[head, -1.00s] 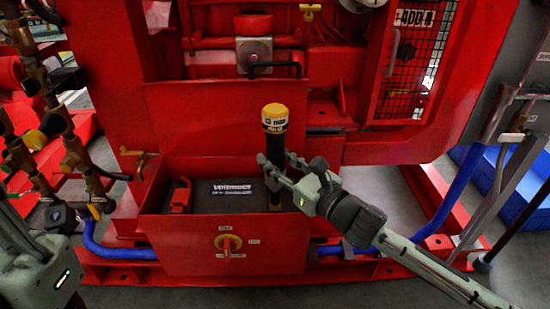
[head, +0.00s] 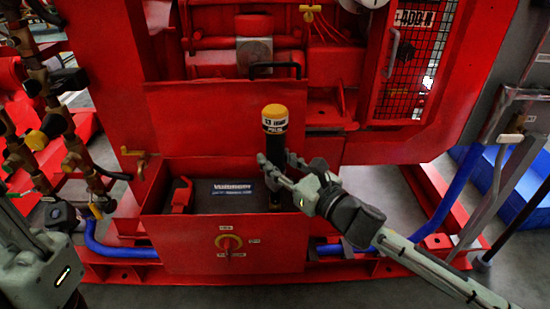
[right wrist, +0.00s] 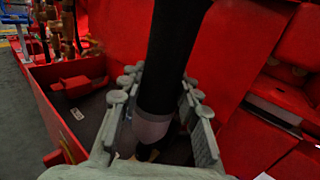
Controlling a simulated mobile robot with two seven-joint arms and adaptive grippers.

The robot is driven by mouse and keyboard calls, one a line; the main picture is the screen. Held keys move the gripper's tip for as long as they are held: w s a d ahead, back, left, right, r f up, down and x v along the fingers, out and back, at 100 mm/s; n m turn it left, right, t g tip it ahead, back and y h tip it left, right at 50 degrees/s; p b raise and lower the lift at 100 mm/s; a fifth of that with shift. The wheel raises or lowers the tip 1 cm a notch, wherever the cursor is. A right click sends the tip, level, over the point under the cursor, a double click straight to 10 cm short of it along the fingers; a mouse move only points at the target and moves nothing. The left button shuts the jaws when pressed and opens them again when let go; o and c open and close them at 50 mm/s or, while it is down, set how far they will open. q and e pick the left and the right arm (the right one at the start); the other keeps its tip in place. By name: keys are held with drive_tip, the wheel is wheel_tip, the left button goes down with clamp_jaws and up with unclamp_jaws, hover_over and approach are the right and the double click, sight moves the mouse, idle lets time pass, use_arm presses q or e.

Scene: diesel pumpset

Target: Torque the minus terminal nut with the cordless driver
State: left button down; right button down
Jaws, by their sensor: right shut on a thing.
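The cordless driver (head: 275,124), black with a yellow top, stands upright over the right end of the battery (head: 228,196) in the red box. My right gripper (head: 273,172) is shut around the driver's dark body. In the right wrist view the gripper's fingers (right wrist: 157,112) lie on both sides of the driver (right wrist: 172,60). A paler collar shows low on the driver, between the fingers. The minus terminal nut is hidden below the driver, and I cannot tell whether the tip touches it. Part of my left arm shows at the lower left; its gripper fingers are not visible.
A red terminal cover (head: 181,196) stands on the battery's left end. The red battery box (head: 190,247) has walls around it and a switch knob (head: 229,243) on its front. A raised red panel (head: 205,120) stands behind. Brass pipes (head: 75,155) and a blue hose (head: 118,252) are at the left.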

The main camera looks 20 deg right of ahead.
sight(281, 150)
drive_tip(key=shift+f, duration=0.1)
idle(0.6)
drive_tip(key=shift+f, duration=0.2)
drive_tip(key=shift+r, duration=0.15)
idle(0.5)
drive_tip(key=shift+f, duration=0.6)
idle(0.9)
drive_tip(key=shift+r+p, duration=2.45)
drive_tip(key=shift+r, duration=0.3)
